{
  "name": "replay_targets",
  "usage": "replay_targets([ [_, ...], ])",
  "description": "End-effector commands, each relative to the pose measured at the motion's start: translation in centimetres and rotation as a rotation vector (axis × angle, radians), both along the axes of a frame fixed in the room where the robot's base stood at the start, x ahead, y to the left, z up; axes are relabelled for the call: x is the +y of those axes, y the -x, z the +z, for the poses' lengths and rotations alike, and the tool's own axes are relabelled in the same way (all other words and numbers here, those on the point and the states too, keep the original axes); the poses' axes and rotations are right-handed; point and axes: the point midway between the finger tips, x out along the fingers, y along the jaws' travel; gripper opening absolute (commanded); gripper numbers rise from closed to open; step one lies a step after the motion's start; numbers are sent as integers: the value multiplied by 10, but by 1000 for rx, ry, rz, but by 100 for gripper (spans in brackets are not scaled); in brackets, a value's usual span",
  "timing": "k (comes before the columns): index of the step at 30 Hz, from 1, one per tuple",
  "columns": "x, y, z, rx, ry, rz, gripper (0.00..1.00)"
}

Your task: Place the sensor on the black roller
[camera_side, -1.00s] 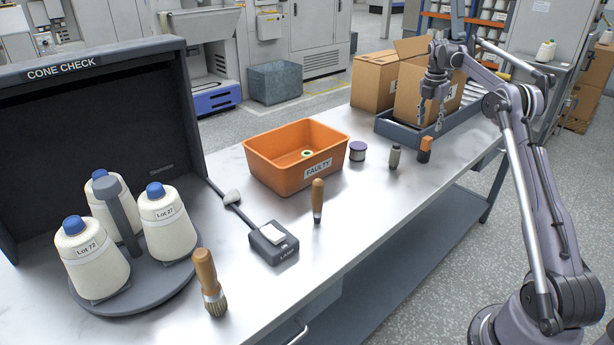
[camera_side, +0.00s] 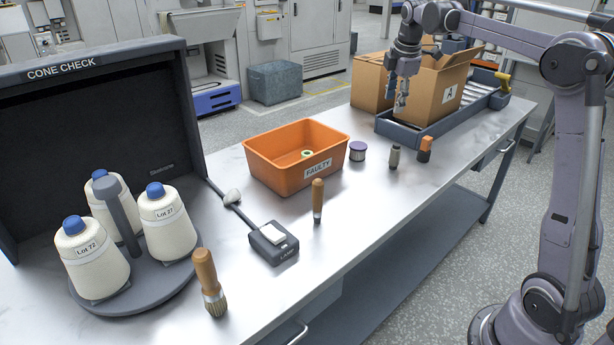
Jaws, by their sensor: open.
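A small orange and dark block (camera_side: 425,149), which looks like the sensor, stands on the metal bench right of the orange bin. A short dark cylinder with a pale top (camera_side: 394,157) stands just left of it, apart. I cannot tell whether this cylinder is the black roller. A blue-grey frame (camera_side: 421,135) with light rollers (camera_side: 482,100) lies behind them; no roller there reads clearly as black. My gripper (camera_side: 401,105) is open and appears empty, pointing down in front of the cardboard boxes, above and behind the block and cylinder.
A lamp switch (camera_side: 275,243), a brush (camera_side: 209,281) and cones on a turntable (camera_side: 144,296) are nearer. A box marked A (camera_side: 456,80) rises behind my gripper.

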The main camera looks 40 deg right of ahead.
Motion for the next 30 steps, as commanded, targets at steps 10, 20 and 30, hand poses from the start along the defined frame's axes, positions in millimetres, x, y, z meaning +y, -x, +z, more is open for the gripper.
replay_targets([
  [10, 135, 56, -2, -229, -143, -343, 46],
  [20, 230, 135, -50, -396, -375, -664, 46],
  [30, 275, 190, -104, -463, -577, -887, 46],
])
